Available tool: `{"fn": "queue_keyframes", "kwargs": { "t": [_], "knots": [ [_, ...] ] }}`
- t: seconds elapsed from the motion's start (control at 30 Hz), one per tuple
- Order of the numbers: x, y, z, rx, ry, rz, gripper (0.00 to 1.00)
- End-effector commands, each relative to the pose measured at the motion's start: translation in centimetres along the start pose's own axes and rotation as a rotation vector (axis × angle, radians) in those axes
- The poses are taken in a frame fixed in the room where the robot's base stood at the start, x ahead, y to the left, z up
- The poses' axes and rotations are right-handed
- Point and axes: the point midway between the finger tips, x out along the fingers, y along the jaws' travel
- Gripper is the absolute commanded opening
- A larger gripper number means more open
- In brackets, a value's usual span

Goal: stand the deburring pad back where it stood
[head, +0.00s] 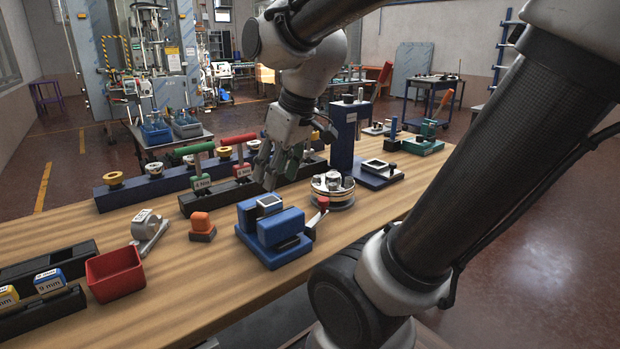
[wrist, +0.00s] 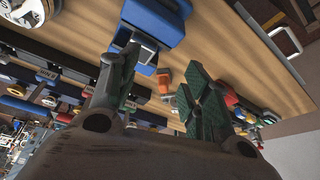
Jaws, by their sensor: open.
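A small orange block with a dark grey base (head: 202,226), perhaps the deburring pad, sits upright on the wooden table between the measuring tool and the blue vise. An orange patch, probably the same block, shows in the wrist view (wrist: 165,76). I cannot be sure which thing is the pad. My gripper (head: 277,165) is open, with nothing seen between its fingers. It hangs above the table behind the blue vise, near the black rail, to the right of and apart from the orange block. Both green-padded fingers show in the wrist view (wrist: 157,98).
The blue vise (head: 284,228) stands at the table's front. A black rail (head: 207,203) with red- and green-handled gauges runs behind. A round metal fixture (head: 333,196) stands right of the vise. A red bin (head: 114,277) is at left. Bare wood surrounds the orange block.

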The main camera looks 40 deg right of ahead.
Motion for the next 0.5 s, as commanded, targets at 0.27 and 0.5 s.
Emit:
{"fn": "queue_keyframes", "kwargs": {
  "t": [0.27, 0.5],
  "knots": [
    [-2.5, 1.2, 7.0, 0.240, 0.010, 0.108, 0.48],
    [-2.6, 1.3, 7.5, 0.261, 0.009, 0.117, 0.48]
  ]
}}
